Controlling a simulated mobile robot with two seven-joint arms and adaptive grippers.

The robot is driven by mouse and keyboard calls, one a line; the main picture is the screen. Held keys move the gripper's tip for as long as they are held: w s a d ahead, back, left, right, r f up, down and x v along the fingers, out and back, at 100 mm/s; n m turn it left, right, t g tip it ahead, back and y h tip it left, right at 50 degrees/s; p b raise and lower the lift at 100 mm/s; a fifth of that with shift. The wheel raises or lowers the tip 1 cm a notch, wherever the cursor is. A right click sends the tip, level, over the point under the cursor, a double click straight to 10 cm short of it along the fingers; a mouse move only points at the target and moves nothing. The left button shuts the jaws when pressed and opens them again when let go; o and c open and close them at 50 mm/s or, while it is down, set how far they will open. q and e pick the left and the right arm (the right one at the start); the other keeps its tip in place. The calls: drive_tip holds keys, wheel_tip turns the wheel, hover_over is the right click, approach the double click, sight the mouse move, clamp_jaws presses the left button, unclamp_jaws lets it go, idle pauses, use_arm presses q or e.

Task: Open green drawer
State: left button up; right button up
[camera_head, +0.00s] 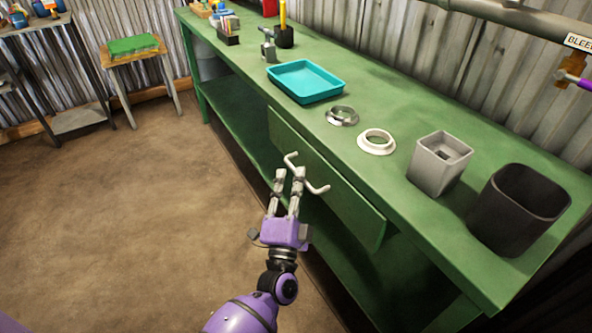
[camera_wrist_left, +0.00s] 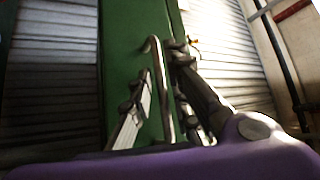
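The green drawer (camera_head: 345,195) is set under the top of the green workbench, and its front looks flush with the bench. A pale metal bar handle (camera_head: 318,188) with bent ends stands out from the drawer front. My purple left gripper (camera_head: 289,174) is at this handle, its fingers pointing at the drawer. In the left wrist view, the handle (camera_wrist_left: 161,85) runs between the two spread fingers, with a visible gap to the left finger. The drawer front also shows there as a green panel (camera_wrist_left: 122,45). My right gripper is in neither view.
On the bench top (camera_head: 380,100) stand a teal tray (camera_head: 305,82), a metal ring (camera_head: 342,116), a white ring (camera_head: 376,142), a grey square container (camera_head: 438,165) and a dark bin (camera_head: 515,210). A stool (camera_head: 138,60) stands far left. The floor (camera_head: 130,190) left of the bench is clear.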

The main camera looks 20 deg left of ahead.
sight(295, 169)
use_arm(q)
drive_tip(key=shift+x, duration=1.6)
drive_tip(key=shift+c, duration=0.5)
drive_tip(key=shift+f, duration=0.1)
clamp_jaws()
